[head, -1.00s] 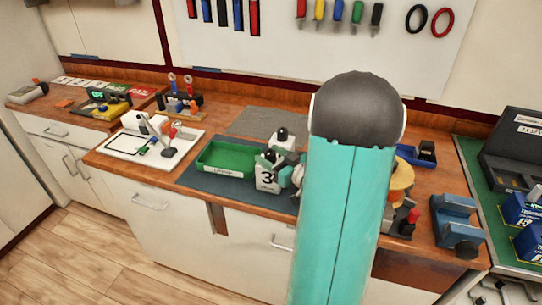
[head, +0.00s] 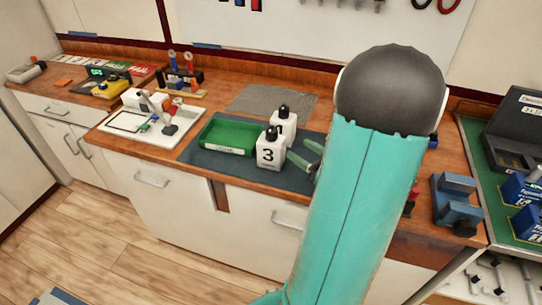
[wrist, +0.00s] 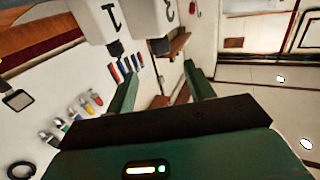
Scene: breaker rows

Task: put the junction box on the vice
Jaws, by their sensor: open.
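The blue vice (head: 457,205) stands at the right end of the wooden bench in the head view, right of my arm. I cannot make out the junction box in either current view; my teal arm hides a large part of the bench. My gripper (head: 303,156) shows in the head view as green fingers just right of the white bottle marked 3 (head: 269,152). In the wrist view my gripper (wrist: 163,90) has its two fingers spread, with nothing held between them. The numbered bottles also show in that view, upside down at the top (wrist: 103,18).
A second white bottle (head: 284,121) stands behind bottle 3. A green bin (head: 227,137) and a white tray (head: 190,125) stand to the left, a grey mat (head: 270,100) behind. Right of the vice is a green surface (head: 477,150) with blue boxes (head: 520,190).

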